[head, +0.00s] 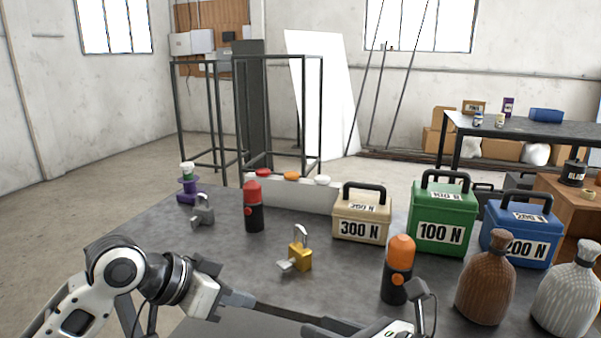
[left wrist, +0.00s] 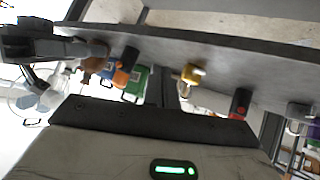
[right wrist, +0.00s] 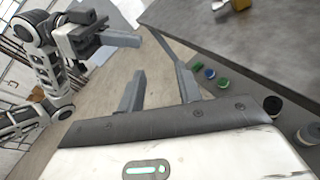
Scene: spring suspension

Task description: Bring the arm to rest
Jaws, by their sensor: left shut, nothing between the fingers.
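My left gripper (head: 238,299) is in front of the table's near edge in the head view, low and left of centre. Its fingers (left wrist: 165,92) are together and hold nothing in the left wrist view. My right gripper (right wrist: 158,90) has its two fingers apart in the right wrist view, with only floor showing between them. My right arm shows partly at the bottom right of the head view, where its fingers are hard to make out. My left arm shows at the upper left of the right wrist view.
The grey table (head: 330,270) holds a brass padlock (head: 299,257), a grey padlock (head: 203,216), a red-topped cylinder (head: 253,212) and an orange-topped one (head: 397,275). Weights marked 300 N (head: 361,230), 100 N (head: 440,233) and 200 N (head: 517,248) stand behind. Two sacks (head: 485,290) (head: 568,300) stand right.

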